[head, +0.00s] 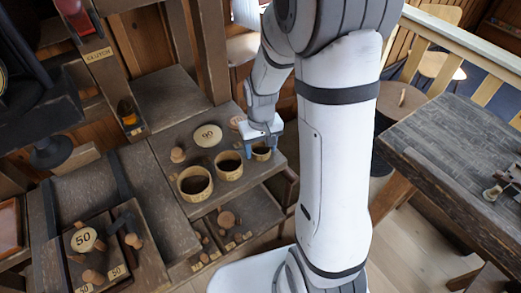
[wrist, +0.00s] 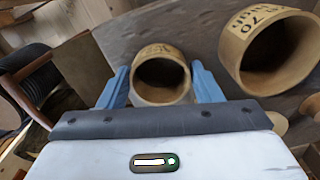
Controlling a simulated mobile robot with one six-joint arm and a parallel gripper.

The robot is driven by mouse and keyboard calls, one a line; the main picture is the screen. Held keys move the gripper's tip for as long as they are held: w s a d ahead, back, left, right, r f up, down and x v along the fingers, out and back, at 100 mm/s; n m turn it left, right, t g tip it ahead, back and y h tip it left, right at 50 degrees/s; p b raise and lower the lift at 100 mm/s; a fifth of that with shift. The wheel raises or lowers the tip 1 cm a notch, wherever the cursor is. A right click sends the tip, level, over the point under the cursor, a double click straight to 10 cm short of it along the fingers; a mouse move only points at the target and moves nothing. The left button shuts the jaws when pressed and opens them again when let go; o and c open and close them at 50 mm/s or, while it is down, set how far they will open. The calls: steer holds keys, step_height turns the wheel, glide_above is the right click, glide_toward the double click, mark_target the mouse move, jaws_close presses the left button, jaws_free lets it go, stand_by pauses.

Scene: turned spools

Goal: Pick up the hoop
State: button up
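Three pale wooden hoops of different sizes stand on the brown shelf top in the head view: a large one (head: 195,183), a medium one (head: 229,166) and a small one (head: 261,154). My gripper (head: 262,143) is low over the small hoop and partly hides it. In the wrist view the small hoop (wrist: 160,56) lies between the two blue fingers of my gripper (wrist: 160,72), which are spread. A thin gap seems to show on each side. A larger hoop marked 70 (wrist: 262,50) stands close on the right.
A round disc marked 90 (head: 207,135) and a wooden spool (head: 178,155) lie behind the hoops. Lower at left is a tray with a disc marked 50 (head: 83,239). A dark table (head: 460,150) stands at right.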

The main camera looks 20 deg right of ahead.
steer(key=c, duration=0.6)
steer(key=shift+o, duration=0.2)
